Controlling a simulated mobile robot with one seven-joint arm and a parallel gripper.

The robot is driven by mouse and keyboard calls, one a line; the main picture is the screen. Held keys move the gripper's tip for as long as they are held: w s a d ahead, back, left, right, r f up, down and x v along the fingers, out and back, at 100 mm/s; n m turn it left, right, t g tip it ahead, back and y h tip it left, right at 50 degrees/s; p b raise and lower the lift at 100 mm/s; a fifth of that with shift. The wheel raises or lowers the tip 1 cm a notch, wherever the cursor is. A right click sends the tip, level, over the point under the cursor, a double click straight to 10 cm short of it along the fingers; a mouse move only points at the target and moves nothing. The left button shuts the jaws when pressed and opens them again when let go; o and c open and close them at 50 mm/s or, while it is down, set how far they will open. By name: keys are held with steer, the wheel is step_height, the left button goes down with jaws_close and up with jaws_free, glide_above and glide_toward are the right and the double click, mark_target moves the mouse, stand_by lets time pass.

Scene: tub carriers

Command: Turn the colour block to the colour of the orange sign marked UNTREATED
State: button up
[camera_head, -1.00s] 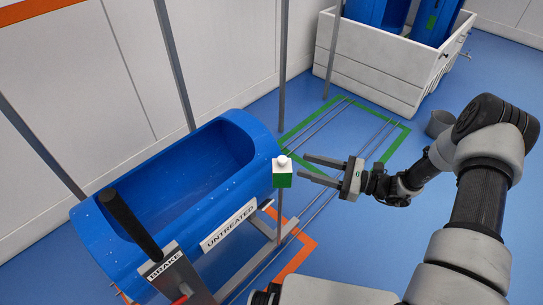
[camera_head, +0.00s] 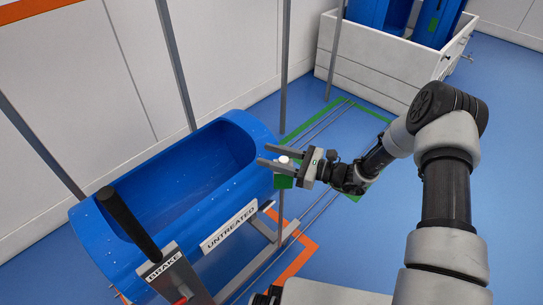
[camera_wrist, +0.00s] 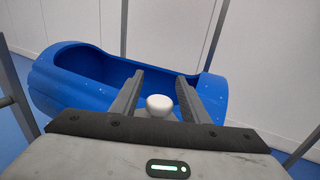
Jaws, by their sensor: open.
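The colour block (camera_head: 284,182) stands at the near right end of the blue tub (camera_head: 165,175). Its visible side face is green, and a white round knob (camera_wrist: 159,103) sits on top. My gripper (camera_head: 274,156) is open, with its fingers pointing left over the block. In the wrist view the knob shows between the two fingers, with a gap on each side; contact cannot be told. Most of the block is hidden by my gripper. The white sign marked UNTREATED (camera_head: 230,224) is on the tub's near side.
A brake lever (camera_head: 128,219) with a BRAKE label stands at the tub's left end. An orange floor outline (camera_head: 298,259) lies below and a green one (camera_head: 372,111) behind. Grey posts (camera_head: 284,70) stand near the tub. A white crate (camera_head: 375,70) holds blue tubs at the back.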

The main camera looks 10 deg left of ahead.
steer(key=c, duration=1)
steer(key=shift+m+t, duration=0.3)
steer(key=m+t+h+p, duration=0.1)
steer(key=t, duration=0.1)
steer(key=w+m+t+h+p, duration=0.1)
steer(key=m+t+p, duration=0.1)
steer(key=m+t+h+p, duration=0.1)
steer(key=m+t, duration=0.1)
steer(key=t, duration=0.1)
steer(key=shift+w+d+r, duration=0.15)
steer(key=shift+w+d, duration=0.1)
steer(key=shift+d, duration=0.1)
steer(key=m+t+h+p, duration=0.2)
steer(key=w+m+t+h+p, duration=0.1)
steer(key=t+h+p, duration=0.1)
steer(key=shift+d, duration=0.4)
steer(key=shift+d+f+m, duration=0.1)
steer(key=shift+f+m, duration=0.1)
steer(key=shift+m, duration=0.1)
steer(key=o, duration=1)
